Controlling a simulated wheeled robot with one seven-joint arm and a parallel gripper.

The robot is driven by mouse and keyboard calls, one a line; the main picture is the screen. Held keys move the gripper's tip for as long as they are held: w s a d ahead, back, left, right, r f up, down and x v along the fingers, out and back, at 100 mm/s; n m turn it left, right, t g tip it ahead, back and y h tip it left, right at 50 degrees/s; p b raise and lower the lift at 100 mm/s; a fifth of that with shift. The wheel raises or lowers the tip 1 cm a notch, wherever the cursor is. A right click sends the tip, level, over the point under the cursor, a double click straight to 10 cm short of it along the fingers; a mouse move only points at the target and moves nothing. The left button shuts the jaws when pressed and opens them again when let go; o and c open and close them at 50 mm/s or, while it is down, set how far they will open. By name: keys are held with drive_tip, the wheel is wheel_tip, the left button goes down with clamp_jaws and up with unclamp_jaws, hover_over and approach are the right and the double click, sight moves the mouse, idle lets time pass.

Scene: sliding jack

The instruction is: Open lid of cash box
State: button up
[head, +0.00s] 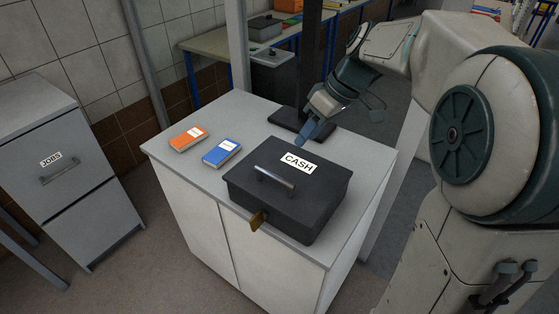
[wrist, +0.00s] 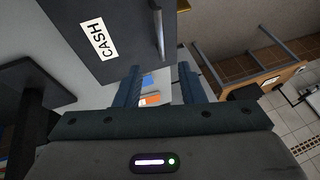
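The cash box (head: 316,199) is dark grey and stands on the white cabinet with its lid shut. The lid has a "CASH" label (head: 299,162) and a silver handle (head: 275,177). A brass latch or key (head: 257,220) sticks out at its front. My gripper (head: 311,133) is above the back of the box, pointing down, apart from the handle. In the wrist view the lid (wrist: 118,45) with its handle (wrist: 158,30) lies beyond the fingers. The two fingers of my gripper (wrist: 158,88) are spread with nothing held between them.
An orange book (head: 188,138) and a blue book (head: 222,152) lie left of the box on the white cabinet top (head: 240,115). A dark stand base (head: 290,122) with a post is behind the box. A grey drawer cabinet (head: 60,150) stands at the left.

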drive_tip(key=p+x, duration=0.2)
drive_tip(key=x, duration=1.1)
drive_tip(key=shift+a+f, duration=0.3)
clamp_jaws()
